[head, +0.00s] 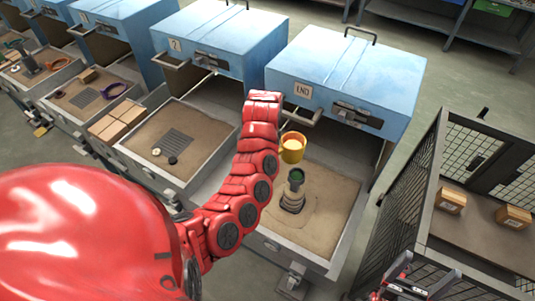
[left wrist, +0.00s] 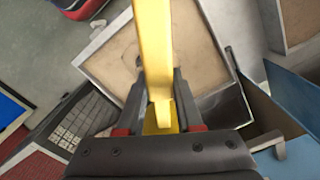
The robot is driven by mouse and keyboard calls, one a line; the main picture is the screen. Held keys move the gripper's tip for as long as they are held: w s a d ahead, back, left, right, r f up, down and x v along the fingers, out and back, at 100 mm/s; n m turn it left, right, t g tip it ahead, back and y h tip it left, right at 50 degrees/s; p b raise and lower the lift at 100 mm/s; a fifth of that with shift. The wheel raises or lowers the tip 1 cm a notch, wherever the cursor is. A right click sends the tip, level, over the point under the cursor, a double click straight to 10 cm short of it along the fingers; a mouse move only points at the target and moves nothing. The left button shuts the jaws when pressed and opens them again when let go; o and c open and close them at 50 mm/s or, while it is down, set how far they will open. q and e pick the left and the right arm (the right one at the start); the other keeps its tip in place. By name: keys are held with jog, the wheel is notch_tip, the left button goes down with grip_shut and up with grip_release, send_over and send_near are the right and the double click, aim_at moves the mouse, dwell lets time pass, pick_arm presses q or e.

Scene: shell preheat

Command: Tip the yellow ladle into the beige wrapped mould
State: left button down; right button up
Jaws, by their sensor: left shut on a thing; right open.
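The yellow ladle (head: 292,148) shows its bowl just right of my red left arm in the head view, with pale contents in it. The bowl is above the sand of the open drawer marked END, looking upright or nearly so. My right gripper (head: 420,278) is open and empty at the lower right, away from both.
The END drawer (head: 345,238) has raised metal walls around the sand. A blue cabinet (head: 350,75) stands behind it. To the left, another open drawer (head: 215,165) holds a grate and small discs. A mesh cage (head: 425,165) with boxes stands at the right.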

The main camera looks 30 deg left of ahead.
pick_arm(q)
jog(key=shift+w+f, duration=0.15)
jog(key=shift+f, duration=0.4)
jog(key=shift+f+b, duration=0.5)
jog(key=shift+b, duration=0.2)
jog(key=shift+a+f+t+y+p, duration=0.15)
jog(key=shift+t+y, duration=0.95)
jog(key=shift+y, duration=0.7)
jog(key=shift+a+f+t+y+p, duration=0.15)
jog(key=shift+t+y, duration=0.95)
jog(key=shift+y, duration=0.7)
